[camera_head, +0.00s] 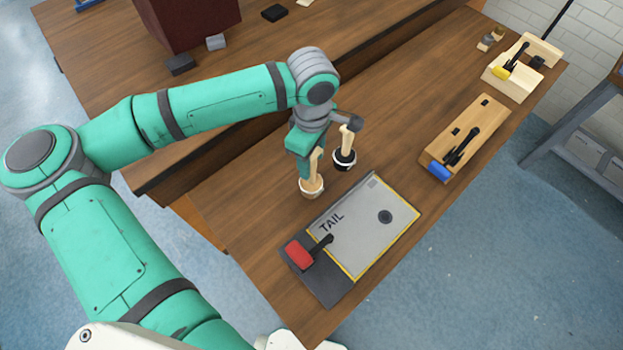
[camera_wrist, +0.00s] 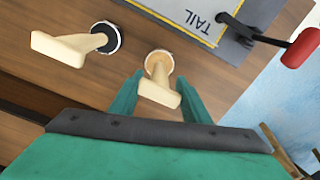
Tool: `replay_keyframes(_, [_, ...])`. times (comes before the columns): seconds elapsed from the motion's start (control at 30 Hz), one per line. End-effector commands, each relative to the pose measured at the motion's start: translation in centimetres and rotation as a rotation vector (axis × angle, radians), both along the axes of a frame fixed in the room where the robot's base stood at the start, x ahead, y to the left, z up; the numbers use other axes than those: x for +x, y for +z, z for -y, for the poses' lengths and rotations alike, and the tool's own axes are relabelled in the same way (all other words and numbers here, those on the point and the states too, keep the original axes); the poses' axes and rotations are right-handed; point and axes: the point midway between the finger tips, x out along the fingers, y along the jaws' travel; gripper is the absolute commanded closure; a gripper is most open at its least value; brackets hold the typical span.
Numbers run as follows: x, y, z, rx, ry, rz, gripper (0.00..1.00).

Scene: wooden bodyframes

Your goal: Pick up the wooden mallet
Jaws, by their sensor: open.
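The wooden mallet (camera_head: 312,187) stands head down on the table, its pale handle pointing up. In the wrist view the wooden mallet (camera_wrist: 160,62) shows its round tan head with a light rim, and its handle between my fingers. My gripper (camera_head: 307,168) is open and points down over it. In the wrist view the two green fingers of my gripper (camera_wrist: 160,80) are on either side of the handle, with gaps visible. A similar mallet with a black head (camera_head: 344,158) stands just to the right; it is also in the wrist view (camera_wrist: 105,38), at upper left.
A grey board marked TAIL (camera_head: 365,225), with a red-handled lever (camera_head: 299,253), lies close in front on the table (camera_head: 240,215). A wooden block with a blue-handled clamp (camera_head: 465,140) and a yellow-handled one (camera_head: 515,80) stand farther right. Bare table lies between them.

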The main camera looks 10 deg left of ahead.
Motion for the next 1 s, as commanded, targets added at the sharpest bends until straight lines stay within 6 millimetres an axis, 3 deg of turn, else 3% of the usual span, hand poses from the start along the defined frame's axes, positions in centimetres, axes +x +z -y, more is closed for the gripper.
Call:
replay_keyframes(0.27, [0.0, -2.0, 0.0, -0.002, 0.002, -0.001, 0.57])
replay_keyframes(0.6, [0.2, -6.2, 0.6, -0.003, -0.011, -0.001, 0.57])
replay_keyframes(0.9, [0.2, -6.6, 0.0, -0.001, -0.002, 0.001, 0.57])
replay_keyframes(1.0, [0.2, -6.6, 0.0, -0.001, -0.001, 0.001, 0.81])
